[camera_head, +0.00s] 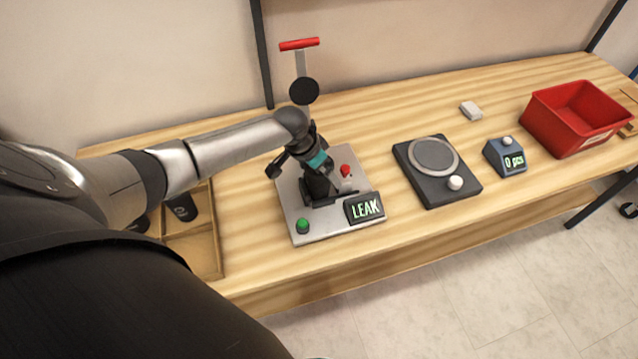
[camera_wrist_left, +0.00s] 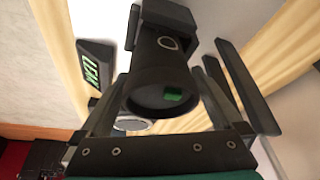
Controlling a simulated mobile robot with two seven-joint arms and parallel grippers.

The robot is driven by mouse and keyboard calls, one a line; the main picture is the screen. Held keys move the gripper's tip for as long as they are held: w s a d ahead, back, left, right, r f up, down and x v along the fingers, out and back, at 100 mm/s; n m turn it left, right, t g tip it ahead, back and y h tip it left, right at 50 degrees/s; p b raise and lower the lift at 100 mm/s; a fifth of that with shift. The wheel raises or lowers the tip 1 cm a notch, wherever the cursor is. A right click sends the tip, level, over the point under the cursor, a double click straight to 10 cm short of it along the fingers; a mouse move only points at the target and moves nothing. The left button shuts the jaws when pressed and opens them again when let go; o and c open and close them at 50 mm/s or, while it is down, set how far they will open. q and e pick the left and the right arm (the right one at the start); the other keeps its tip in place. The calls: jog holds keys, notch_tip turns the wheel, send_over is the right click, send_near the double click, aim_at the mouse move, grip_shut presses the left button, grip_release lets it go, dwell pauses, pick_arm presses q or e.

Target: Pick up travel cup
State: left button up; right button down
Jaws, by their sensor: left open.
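The black travel cup (camera_head: 318,186) stands on the grey plate of the leak tester, partly hidden by my left gripper (camera_head: 322,181). In the left wrist view the cup (camera_wrist_left: 162,75) shows a round dark end with a green patch and a ring mark on its side. My open left gripper (camera_wrist_left: 185,95) has its dark fingers on either side of the cup; I cannot tell whether they touch it. The tester's sign (camera_head: 365,208) reads LEAK; it also shows in the left wrist view (camera_wrist_left: 95,68).
The tester has a green button (camera_head: 303,225), a red button (camera_head: 346,170) and a red-handled lever (camera_head: 300,43) behind. A wooden tray (camera_head: 208,250) holds dark cups (camera_head: 184,208). A round-plate device (camera_head: 434,155), a counter (camera_head: 505,157) and a red bin (camera_head: 535,122) stand right.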

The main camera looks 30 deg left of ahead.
pick_arm(q)
jog(key=shift+w+f, duration=0.1)
jog(key=shift+f, duration=0.05)
jog(key=shift+c, duration=0.4)
jog(key=c, duration=0.4)
jog(key=shift+c, duration=0.5)
